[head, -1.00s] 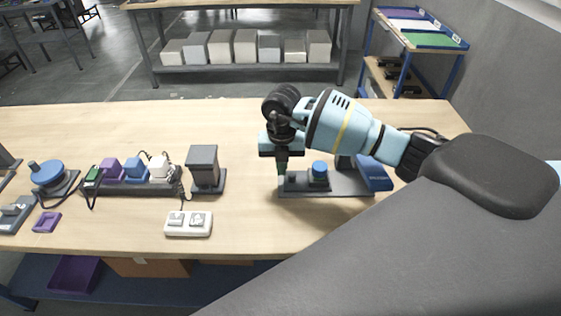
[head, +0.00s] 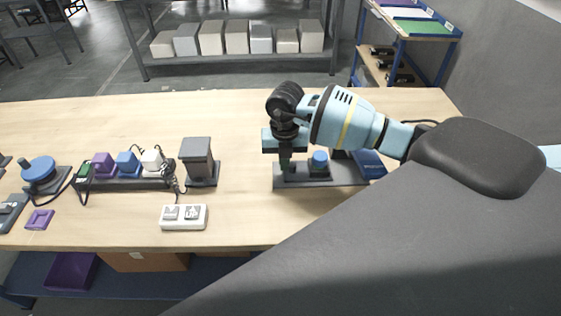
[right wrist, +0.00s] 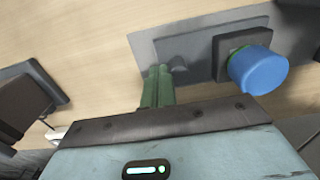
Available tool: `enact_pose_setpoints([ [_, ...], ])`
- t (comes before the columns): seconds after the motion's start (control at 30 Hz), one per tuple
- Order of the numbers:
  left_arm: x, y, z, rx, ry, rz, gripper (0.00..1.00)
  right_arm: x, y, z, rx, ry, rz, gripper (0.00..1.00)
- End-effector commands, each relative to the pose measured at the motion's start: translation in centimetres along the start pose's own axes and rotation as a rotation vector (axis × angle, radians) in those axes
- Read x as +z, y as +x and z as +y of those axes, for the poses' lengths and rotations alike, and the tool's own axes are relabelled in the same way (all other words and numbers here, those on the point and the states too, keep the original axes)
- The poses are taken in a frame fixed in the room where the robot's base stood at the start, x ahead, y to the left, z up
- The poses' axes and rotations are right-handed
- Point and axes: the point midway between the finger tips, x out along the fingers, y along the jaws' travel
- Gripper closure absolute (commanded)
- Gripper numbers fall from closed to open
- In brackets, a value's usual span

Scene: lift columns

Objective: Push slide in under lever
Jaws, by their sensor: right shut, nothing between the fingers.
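The fixture has a grey base plate (head: 340,181). A dark square block (head: 319,171) with a round blue cap (head: 319,157) stands on it; I take this to be the slide. A blue lever-like part (head: 369,163) lies tilted at the plate's right end, partly behind my arm. My right gripper (head: 285,168) is shut and empty, pointing down at the plate's left end, left of the capped block. In the right wrist view its green fingers (right wrist: 158,88) stand beside a small grey bump (right wrist: 180,64); contact is unclear. The blue cap (right wrist: 258,70) is apart from them. My left gripper is out of view.
A dark grey post (head: 197,158) stands left of the fixture, with a white switch box (head: 184,217) in front. The table behind is clear.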

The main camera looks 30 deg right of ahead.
Motion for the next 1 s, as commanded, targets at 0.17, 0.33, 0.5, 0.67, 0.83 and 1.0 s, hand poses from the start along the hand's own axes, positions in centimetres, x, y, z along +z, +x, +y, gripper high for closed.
enact_pose_setpoints([
  [0.17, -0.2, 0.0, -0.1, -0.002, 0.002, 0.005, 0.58, 0.0, -0.1, -0.9, 0.0, 0.001, -0.002, 1.0],
  [0.33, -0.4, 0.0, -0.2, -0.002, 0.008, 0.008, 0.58, 0.0, -0.1, -1.6, -0.001, 0.0, -0.001, 1.0],
  [0.5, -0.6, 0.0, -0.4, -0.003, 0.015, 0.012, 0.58, 0.0, -0.1, -2.3, -0.001, 0.0, -0.001, 1.0],
  [0.67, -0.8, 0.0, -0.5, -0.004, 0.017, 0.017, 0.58, 0.0, 0.0, -3.0, -0.001, 0.001, -0.001, 1.0],
  [0.83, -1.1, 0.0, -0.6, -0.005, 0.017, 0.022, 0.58, 0.0, -0.1, -3.7, -0.001, 0.001, -0.001, 1.0],
  [1.0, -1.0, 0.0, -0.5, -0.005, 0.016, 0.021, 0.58, 0.0, 0.1, -4.5, -0.002, 0.0, 0.002, 1.0],
])
